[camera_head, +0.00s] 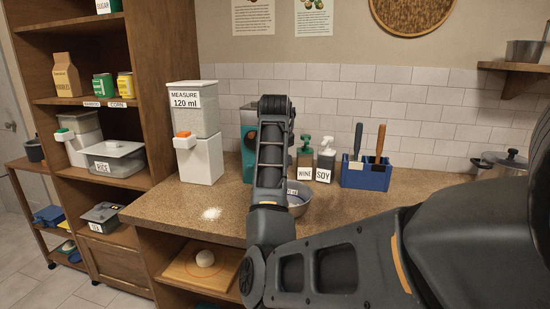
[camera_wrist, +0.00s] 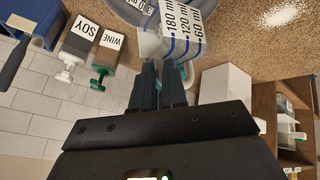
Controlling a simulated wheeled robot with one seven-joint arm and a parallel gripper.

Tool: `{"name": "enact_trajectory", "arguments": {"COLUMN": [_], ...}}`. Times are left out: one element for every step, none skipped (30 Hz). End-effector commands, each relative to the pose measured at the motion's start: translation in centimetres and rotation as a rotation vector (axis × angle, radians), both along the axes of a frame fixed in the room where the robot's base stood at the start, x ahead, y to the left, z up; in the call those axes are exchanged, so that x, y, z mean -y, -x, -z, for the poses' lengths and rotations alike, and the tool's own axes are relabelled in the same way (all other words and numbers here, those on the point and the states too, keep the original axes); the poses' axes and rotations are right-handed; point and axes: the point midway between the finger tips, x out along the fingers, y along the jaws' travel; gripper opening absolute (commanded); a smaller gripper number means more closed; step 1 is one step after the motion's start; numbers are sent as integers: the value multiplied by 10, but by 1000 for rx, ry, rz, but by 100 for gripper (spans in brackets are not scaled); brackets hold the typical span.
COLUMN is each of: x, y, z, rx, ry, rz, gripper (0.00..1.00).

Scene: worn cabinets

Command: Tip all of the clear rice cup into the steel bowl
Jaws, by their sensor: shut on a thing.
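My gripper (camera_wrist: 163,76) is shut on the clear measuring cup (camera_wrist: 186,45), which has 180, 120 and 60 ml marks and blue lines. The cup is over or beside the steel bowl (camera_wrist: 128,10) in the wrist view. Its exact tilt and what is inside it I cannot tell. In the head view the bowl (camera_head: 299,207) stands on the counter, partly hidden behind my arm. The cup and my gripper's fingers are hidden behind my arm there.
White grains lie spilled on the counter (camera_head: 211,214). A white dispenser (camera_head: 201,155) marked 120 ml stands left. Wine (camera_head: 305,165) and soy (camera_head: 326,165) bottles and a blue utensil holder (camera_head: 366,177) stand behind and right of the bowl. A lidded pot (camera_head: 503,165) is further right.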

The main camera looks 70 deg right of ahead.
Motion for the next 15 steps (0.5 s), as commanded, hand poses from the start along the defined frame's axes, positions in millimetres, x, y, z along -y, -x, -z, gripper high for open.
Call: {"name": "enact_trajectory", "arguments": {"x": [0, 0, 0, 0, 1, 0, 1, 1, 1, 1, 1, 1, 1, 1, 1], "y": [1, 2, 3, 4, 4, 5, 6, 7, 8, 8, 8, 8, 8, 8, 8], "z": [1, 1, 2, 2, 3, 4, 4, 4, 4, 4, 4, 4, 4, 4, 4], "rx": [8, 14, 26, 34, 44, 57, 67, 75, 85, 89, 93, 95, 95, 94, 94], "ry": [0, 0, -1, -2, -2, -3, -4, -4, -5, -6, -6, -6, -6, -6, -6], "rz": [2, 1, 0, 1, 1, 1, 1, 2, 1, 0, 0, 0, 0, -1, -1], "gripper": [0, 0, 0, 0, 0, 0, 0, 0, 0, 0, 0, 0, 0, 0, 0]}}
